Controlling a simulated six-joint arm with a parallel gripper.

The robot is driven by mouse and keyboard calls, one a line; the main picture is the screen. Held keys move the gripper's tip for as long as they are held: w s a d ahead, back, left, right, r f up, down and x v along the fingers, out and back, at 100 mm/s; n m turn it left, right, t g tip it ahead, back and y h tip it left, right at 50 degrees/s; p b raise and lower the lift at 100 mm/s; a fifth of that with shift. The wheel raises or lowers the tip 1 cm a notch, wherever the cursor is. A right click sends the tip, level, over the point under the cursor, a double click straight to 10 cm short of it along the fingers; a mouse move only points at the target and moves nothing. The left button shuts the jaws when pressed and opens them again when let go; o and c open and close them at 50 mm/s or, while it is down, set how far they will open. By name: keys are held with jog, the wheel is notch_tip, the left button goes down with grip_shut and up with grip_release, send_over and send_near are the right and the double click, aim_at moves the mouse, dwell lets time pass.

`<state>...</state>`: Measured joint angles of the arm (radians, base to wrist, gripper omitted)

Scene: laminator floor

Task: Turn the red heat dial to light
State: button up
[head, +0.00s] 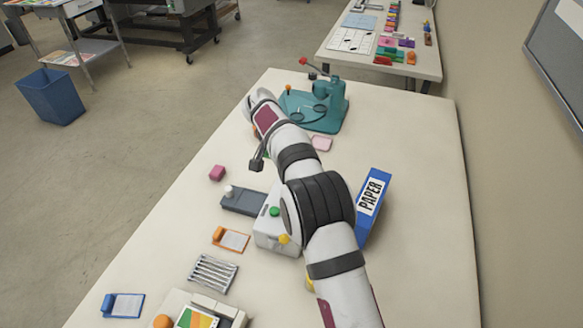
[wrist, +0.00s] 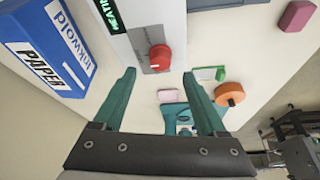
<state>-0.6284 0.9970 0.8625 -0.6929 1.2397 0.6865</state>
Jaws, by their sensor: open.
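The red heat dial (wrist: 160,58) shows in the wrist view on a grey plate on the side of a white machine (wrist: 165,25). The dial's pointer setting and the small marks around it are too small to read. My gripper (wrist: 159,75) is open, with its two teal fingers apart and nothing between them. The dial appears ahead of the gap between the fingertips, apart from both. In the head view the white machine (head: 268,234) stands partly behind my arm, and the dial is hidden there. My fingers cannot be made out in the head view.
A blue paper box (head: 373,205) stands right of the machine, close to the left finger in the wrist view (wrist: 50,45). A green display (wrist: 107,14) is beside the dial. A teal press (head: 325,106), pink block (head: 217,173) and orange roll (wrist: 229,94) are around.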

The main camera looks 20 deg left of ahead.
jog(key=v, duration=1.1)
jog(key=s+d+r+m+g+y, duration=0.1)
jog(key=s+d+r+g, duration=0.1)
jog(key=s+d, duration=0.7)
jog(key=s+d+r+g, duration=0.1)
jog(key=s+d+r, duration=0.35)
jog(key=d, duration=0.85)
jog(key=s+d+f, duration=0.1)
jog(key=s+f, duration=0.2)
jog(key=s, duration=0.4)
jog(key=s+d+f+m+g+y, duration=0.1)
jog(key=s+d+f, duration=0.1)
jog(key=s, duration=0.5)
jog(key=s+d+f+y, duration=0.1)
jog(key=s+d+f, duration=0.1)
jog(key=s, duration=0.6)
jog(key=shift+d+f+m+g, duration=0.2)
jog(key=shift+f+m+g, duration=0.1)
jog(key=shift+f, duration=0.55)
